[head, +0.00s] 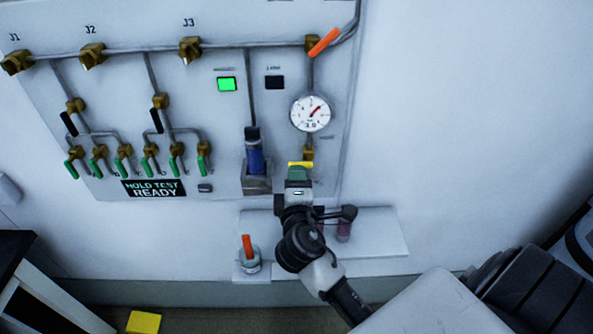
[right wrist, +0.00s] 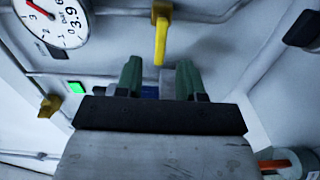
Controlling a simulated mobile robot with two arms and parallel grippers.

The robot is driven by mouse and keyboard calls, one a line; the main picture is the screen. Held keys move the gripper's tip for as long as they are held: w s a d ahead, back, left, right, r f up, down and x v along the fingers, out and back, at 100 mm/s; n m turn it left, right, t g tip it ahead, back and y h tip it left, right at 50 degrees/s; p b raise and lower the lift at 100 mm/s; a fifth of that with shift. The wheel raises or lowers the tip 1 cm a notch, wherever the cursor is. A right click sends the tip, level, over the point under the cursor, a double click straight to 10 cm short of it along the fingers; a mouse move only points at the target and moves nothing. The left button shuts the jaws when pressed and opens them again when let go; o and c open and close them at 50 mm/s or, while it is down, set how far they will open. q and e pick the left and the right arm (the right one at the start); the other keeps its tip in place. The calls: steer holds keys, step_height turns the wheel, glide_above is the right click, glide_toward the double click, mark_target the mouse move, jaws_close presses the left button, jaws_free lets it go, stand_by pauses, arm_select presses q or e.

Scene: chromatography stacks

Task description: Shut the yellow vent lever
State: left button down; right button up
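The yellow vent lever (head: 300,164) shows in the head view as a short bar under a brass valve, below the round gauge. In the right wrist view the lever (right wrist: 161,42) hangs from its brass valve, its free end at about the level of my fingertips and centred over the gap. My right gripper (head: 298,174) is just below the lever in the head view. In the right wrist view my right gripper (right wrist: 158,78) is open, its green fingers apart with no lever held. I cannot tell whether they touch it. My left gripper is not in view.
The gauge (head: 311,113) and an orange lever (head: 323,42) are above. A blue cylinder (head: 254,156) stands left of my gripper. A white shelf (head: 380,230) with dark red vials is below. An orange-handled part (head: 248,255) is at lower left. Several green levers are farther left.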

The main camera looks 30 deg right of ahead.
steer(key=b+v, duration=0.1)
steer(key=v, duration=0.4)
steer(key=shift+s+a, duration=0.2)
steer(key=shift+s, duration=0.1)
